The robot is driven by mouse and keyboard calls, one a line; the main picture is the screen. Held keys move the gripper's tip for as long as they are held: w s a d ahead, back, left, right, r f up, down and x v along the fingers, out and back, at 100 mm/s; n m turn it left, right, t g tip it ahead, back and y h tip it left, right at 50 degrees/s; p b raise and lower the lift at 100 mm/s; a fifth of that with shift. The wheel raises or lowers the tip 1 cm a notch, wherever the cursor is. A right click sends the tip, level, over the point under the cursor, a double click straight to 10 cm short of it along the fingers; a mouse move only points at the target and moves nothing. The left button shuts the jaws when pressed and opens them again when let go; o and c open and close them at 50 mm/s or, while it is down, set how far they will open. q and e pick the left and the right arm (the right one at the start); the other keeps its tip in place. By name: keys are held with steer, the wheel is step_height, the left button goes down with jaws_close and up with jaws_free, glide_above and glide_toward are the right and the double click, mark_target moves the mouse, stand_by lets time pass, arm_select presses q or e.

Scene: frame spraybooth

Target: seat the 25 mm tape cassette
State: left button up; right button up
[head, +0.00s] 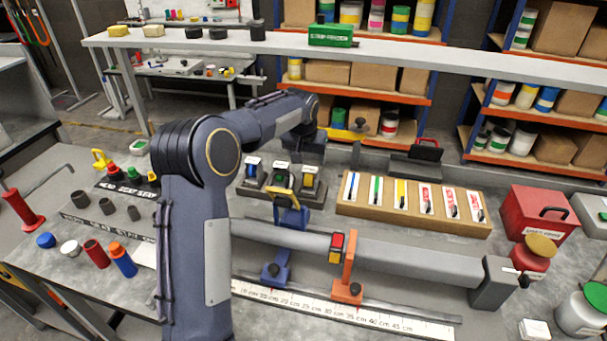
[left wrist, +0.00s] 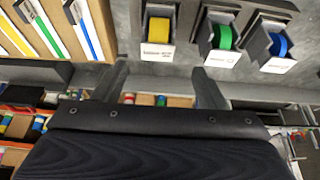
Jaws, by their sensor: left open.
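Three tape cassettes sit in dark holders on the bench behind the beam: blue (head: 252,163), green (head: 281,172) and yellow (head: 307,180). In the left wrist view they appear in reverse order: yellow (left wrist: 158,30), green (left wrist: 222,36) and blue (left wrist: 278,44). White labels on the holders are too small to read, so I cannot tell which is 25 mm. My left gripper (left wrist: 162,82) is open and empty, its two fingers apart, with the yellow cassette's holder beyond them. In the head view my left wrist is above and beside the yellow cassette. My right gripper is not in view.
A long grey beam (head: 400,260) lies across the bench, with blue and orange (head: 348,275) supports and a ruler (head: 390,319) in front. A wooden tray (head: 420,212) of strips stands right of the holders. A red box (head: 538,213) is farther right. A shelf (head: 400,57) spans the back.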

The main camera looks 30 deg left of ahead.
mark_target(310, 169)
arm_select(q)
steer(key=shift+w+d+f, duration=0.2)
steer(key=shift+f, duration=0.6)
steer(key=p+x, duration=0.2)
steer(key=x, duration=0.2)
steer(key=shift+w+a+f, duration=0.1)
steer(key=shift+w+f, duration=0.05)
steer(key=shift+f, duration=0.2)
steer(key=shift+w+f, duration=0.1)
steer(key=shift+f, duration=0.15)
steer(key=c, duration=1.1)
